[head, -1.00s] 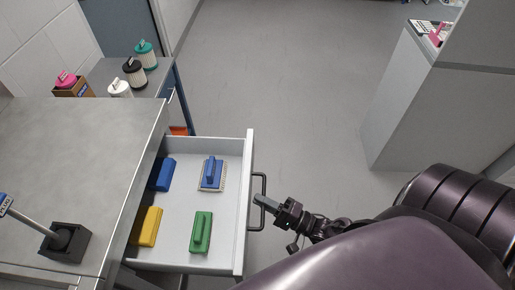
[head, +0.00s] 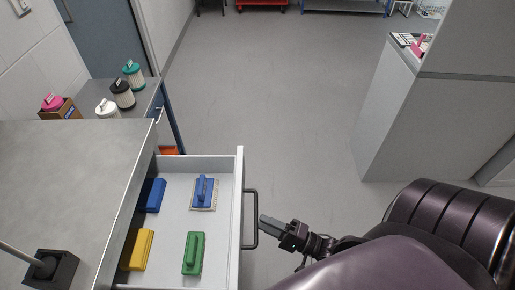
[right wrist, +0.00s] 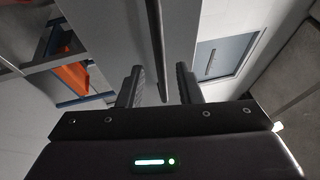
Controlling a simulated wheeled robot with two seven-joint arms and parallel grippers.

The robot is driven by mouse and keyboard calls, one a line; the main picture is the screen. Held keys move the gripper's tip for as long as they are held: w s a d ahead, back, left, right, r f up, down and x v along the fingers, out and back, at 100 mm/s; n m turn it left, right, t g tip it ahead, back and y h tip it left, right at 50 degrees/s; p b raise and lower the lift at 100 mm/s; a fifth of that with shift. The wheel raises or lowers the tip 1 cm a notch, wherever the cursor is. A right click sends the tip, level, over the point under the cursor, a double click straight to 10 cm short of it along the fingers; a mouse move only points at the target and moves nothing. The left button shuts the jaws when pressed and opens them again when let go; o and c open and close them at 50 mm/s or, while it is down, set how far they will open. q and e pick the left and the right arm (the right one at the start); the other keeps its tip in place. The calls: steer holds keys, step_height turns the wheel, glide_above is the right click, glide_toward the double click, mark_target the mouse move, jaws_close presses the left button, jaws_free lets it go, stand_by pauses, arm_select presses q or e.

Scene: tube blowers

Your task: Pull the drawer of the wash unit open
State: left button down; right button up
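The wash unit's white drawer (head: 241,165) stands pulled out from under the grey worktop, with its inside showing. Its dark bar handle (head: 256,217) is on the right-hand front face. My right gripper (head: 263,220) is just right of the handle, with a small gap in the head view. In the right wrist view its two fingers (right wrist: 159,85) are apart, and the dark handle bar (right wrist: 156,40) shows between them in the picture, not gripped. My left gripper is not in view.
The drawer holds blue (head: 151,195), yellow (head: 138,249) and green (head: 193,253) brushes and a blue-handled pad (head: 203,192). The grey worktop (head: 70,170) is left. Lidded canisters (head: 123,94) stand behind. A grey cabinet (head: 400,120) is at right. Open floor (head: 280,90) lies between.

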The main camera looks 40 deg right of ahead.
steer(key=v, duration=0.4)
stand_by(0.5)
